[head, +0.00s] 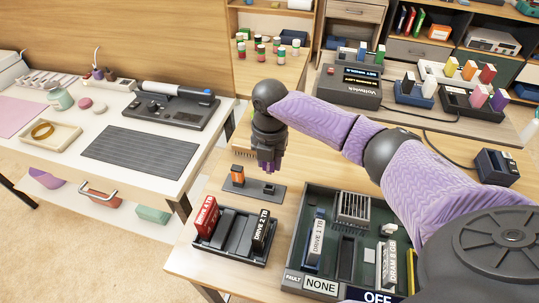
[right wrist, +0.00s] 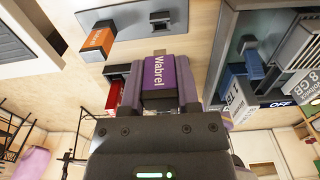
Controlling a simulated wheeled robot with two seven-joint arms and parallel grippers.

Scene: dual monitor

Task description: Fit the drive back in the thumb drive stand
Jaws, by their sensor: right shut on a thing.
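My right gripper (head: 268,160) is shut on a purple thumb drive marked Wabrel (right wrist: 160,78), held above the desk. In the head view the gripper mostly hides the drive. The thumb drive stand (head: 254,189) is a dark flat plate on the desk, below and a little left of the gripper in that view. An orange thumb drive (head: 238,175) stands upright at its left end. A small dark socket (head: 270,188) at its right end is empty. The right wrist view also shows the stand (right wrist: 150,20), the orange drive (right wrist: 98,42) and the socket (right wrist: 183,32). My left gripper is out of view.
A black rack (head: 232,242) with a red drive (head: 205,216) and a black DRIVE 2 TB (head: 261,231) stands in front of the stand. An open green computer case (head: 335,262) is at the right front. A white side table (head: 70,140) is at left.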

